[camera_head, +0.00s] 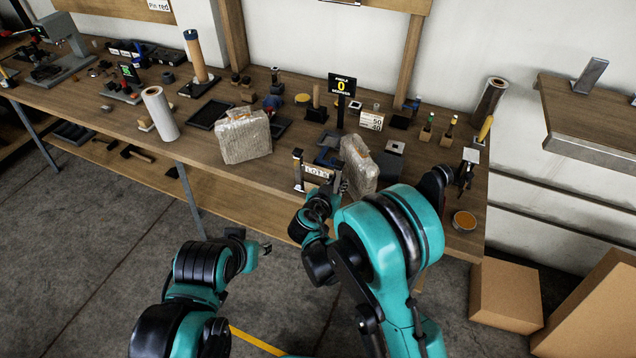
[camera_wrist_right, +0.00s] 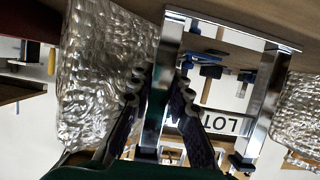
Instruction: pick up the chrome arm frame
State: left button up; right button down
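The chrome arm frame (camera_wrist_right: 264,106) is a shiny metal piece with a flat bar and two legs, seen close up in the right wrist view. In the head view, the frame (camera_head: 298,172) stands near the table's front edge, partly hidden by my right arm. My right gripper (camera_wrist_right: 160,82) has a finger on each side of one leg, and both fingertips appear to touch it. In the head view, my right gripper (camera_head: 338,186) is at the frame's right side. My left gripper (camera_head: 264,247) is away from it, in front of the table; its fingers are too small to judge.
Wrapped bundles (camera_head: 243,137) (camera_head: 359,166) stand on either side of the frame on the wooden workbench (camera_head: 235,183). A "LOT" label (camera_head: 316,171) shows within the frame's outline. A black sign (camera_head: 341,86) and small tools stand behind. Cardboard boxes (camera_head: 506,294) sit at the lower right.

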aim_at(337, 175)
jog(key=shift+r, duration=0.1)
dwell(0.3)
notch_tip(337, 175, up, 4)
jog(key=shift+r+p, duration=0.1)
jog(key=shift+p, duration=1.05)
jog(key=s+d+r+p, duration=0.3)
jog(key=s+r, duration=0.3)
jog(key=s, duration=0.5)
jog(key=shift+d+r, duration=0.3)
jog(key=shift+d, duration=0.1)
